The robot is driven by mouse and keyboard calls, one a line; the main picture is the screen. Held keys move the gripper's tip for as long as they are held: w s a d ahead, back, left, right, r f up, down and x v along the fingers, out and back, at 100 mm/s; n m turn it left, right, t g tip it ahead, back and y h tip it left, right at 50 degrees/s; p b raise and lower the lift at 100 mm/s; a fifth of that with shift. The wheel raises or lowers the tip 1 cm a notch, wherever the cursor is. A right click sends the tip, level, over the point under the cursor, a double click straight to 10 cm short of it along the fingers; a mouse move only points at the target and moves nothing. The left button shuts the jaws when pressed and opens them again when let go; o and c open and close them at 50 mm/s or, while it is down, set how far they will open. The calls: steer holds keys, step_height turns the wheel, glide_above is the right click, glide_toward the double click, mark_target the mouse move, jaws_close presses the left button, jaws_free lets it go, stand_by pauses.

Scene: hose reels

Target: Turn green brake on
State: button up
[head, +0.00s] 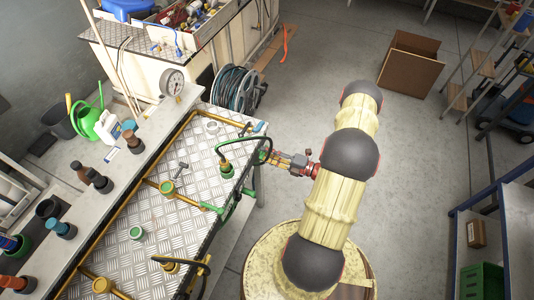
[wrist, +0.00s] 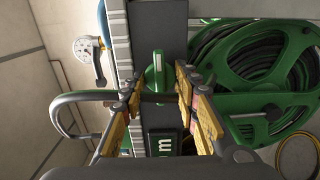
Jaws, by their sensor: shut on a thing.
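My gripper (wrist: 160,90) has its yellow fingers on either side of a green brake handle (wrist: 156,68), shut on it at the fingertips. In the head view my gripper (head: 264,157) reaches in from the right to the bench's right edge. The handle's contact is partly hidden there by the gripper and a black hose. A large green hose reel (wrist: 225,60) with dark hose stands just right of the fingers in the wrist view. Whether the brake is on cannot be told.
The metal-topped bench (head: 195,215) carries yellow pipes and a green fitting (head: 226,168). A pressure gauge (head: 172,82) stands behind. Floor around the open cardboard box (head: 410,62) is mostly clear.

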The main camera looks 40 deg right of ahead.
stand_by(0.5)
steer(key=o, duration=1.1)
steer(key=v, duration=1.2)
